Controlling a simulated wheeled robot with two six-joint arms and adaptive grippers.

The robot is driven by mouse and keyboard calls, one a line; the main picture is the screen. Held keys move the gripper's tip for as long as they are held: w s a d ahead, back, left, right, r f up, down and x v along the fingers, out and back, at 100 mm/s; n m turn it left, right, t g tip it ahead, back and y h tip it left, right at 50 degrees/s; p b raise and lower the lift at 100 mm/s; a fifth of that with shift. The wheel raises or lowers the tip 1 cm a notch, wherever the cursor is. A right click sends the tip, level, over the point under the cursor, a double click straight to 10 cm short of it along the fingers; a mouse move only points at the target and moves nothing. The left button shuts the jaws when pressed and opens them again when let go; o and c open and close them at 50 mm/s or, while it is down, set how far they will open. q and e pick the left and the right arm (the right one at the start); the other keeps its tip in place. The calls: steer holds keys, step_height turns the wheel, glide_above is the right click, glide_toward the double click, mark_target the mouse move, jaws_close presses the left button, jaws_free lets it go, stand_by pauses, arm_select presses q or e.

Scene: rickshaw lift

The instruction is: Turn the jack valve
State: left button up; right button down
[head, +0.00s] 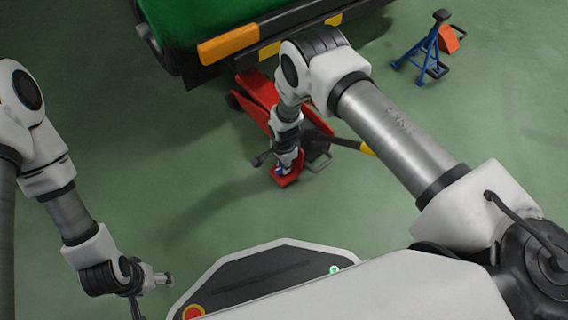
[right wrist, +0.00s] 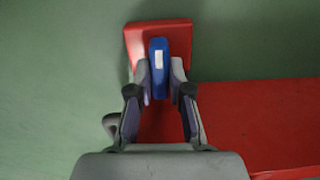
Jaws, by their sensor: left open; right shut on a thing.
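The jack valve is a blue knob with a pale patch, upright in the right wrist view (right wrist: 158,68). It sits at the near end of the red floor jack (head: 262,96), a small part of it showing in the head view (head: 282,171). My right gripper (right wrist: 158,80) is shut on the valve, one finger on each side. In the head view, my right gripper (head: 287,163) reaches down to the jack's near end and hides much of the valve. My left gripper (head: 150,284) is open and empty at the lower left, away from the jack.
A black handle with a yellow part (head: 346,143) extends right from the jack. A blue stand (head: 428,50) stands at upper right. Green floor is clear at left.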

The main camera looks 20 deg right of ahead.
steer(key=c, duration=1.1)
jaws_free()
step_height(320, 180, up, 12)
